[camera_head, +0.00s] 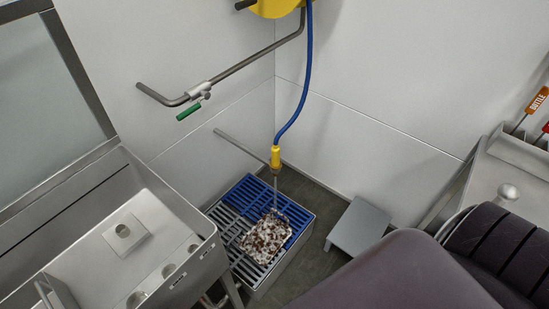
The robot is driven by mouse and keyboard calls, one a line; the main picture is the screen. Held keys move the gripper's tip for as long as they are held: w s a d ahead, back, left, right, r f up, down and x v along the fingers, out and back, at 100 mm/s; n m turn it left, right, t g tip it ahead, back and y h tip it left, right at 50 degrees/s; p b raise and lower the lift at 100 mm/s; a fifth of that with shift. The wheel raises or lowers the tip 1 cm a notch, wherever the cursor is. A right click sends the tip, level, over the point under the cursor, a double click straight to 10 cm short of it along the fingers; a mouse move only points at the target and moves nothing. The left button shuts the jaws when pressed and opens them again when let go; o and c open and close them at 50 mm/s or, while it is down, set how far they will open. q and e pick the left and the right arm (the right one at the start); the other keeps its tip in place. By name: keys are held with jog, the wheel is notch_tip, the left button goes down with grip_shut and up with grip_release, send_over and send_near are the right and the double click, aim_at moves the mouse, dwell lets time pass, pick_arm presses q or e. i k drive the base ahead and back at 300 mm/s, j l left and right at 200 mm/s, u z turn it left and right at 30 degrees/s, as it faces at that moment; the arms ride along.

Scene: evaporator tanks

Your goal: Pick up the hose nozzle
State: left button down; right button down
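The hose nozzle (276,156) hangs at the end of a blue hose (305,85) in front of the room's corner. It has a yellow grip, a brownish collar below it and a thin metal tube pointing down. The hose drops from a yellow reel (277,6) at the top edge, which is cut off by the frame. A thin metal bar runs from the left wall to the nozzle's collar; I cannot tell whether they touch. Neither of my grippers is in view.
A slatted blue and grey floor box (305,224) stands below the nozzle, with a brown and white speckled piece (267,237) on it. A grey step (359,226) is right of it. A steel basin (150,210) fills the left. A green-handled valve (190,111) sits on a wall pipe.

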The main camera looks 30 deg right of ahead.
aim_at(276, 164)
jog(key=z, duration=0.85)
